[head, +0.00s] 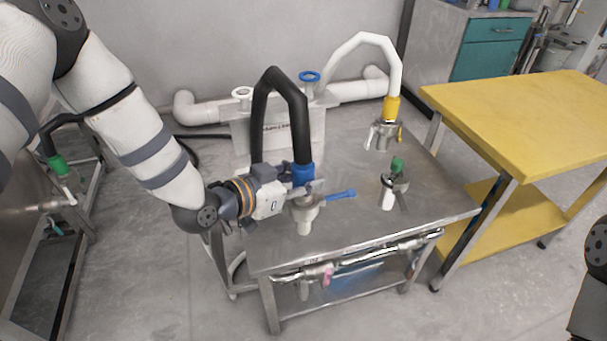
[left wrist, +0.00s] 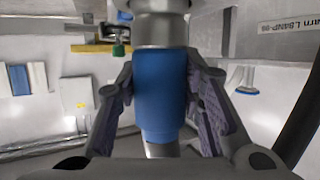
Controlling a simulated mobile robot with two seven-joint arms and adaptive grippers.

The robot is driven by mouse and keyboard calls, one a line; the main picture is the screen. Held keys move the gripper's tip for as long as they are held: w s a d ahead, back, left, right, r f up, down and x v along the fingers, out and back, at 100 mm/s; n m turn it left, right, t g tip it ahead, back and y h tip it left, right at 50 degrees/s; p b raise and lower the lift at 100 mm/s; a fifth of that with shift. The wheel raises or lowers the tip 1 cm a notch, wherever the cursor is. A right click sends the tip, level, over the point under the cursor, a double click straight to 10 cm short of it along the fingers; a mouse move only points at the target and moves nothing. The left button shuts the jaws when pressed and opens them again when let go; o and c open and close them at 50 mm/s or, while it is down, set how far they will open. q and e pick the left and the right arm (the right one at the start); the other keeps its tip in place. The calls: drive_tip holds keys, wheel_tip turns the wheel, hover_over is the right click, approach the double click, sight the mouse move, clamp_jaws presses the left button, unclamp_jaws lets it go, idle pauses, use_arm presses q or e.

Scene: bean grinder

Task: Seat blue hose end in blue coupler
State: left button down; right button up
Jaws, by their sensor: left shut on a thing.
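The blue hose end (head: 303,174) is a blue sleeve on an arched black hose (head: 297,105). My left gripper (head: 299,187) is shut on it; in the left wrist view the blue sleeve (left wrist: 160,95) sits upright between both fingers. The blue coupler (head: 304,211) is a metal fitting with a blue lever (head: 341,194) sticking out to the right. The hose end is directly over the coupler's mouth. The fingers partly hide the joint, so I cannot tell whether the end is inside. My right gripper is out of view.
A white hose with a yellow end (head: 391,109) meets another coupler at the back right of the steel table (head: 345,215). A green-topped fitting (head: 397,165) stands to the right. A yellow table (head: 520,115) is further right. Pipes (head: 350,262) run along the front edge.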

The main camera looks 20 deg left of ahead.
use_arm(q)
drive_tip(key=shift+f+b, duration=0.4)
drive_tip(key=shift+f, duration=0.7)
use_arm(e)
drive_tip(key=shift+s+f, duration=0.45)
use_arm(q)
drive_tip(key=c, duration=1.1)
unclamp_jaws()
drive_tip(key=shift+o, duration=0.5)
drive_tip(key=shift+f, duration=0.1)
drive_tip(key=v, duration=1.2)
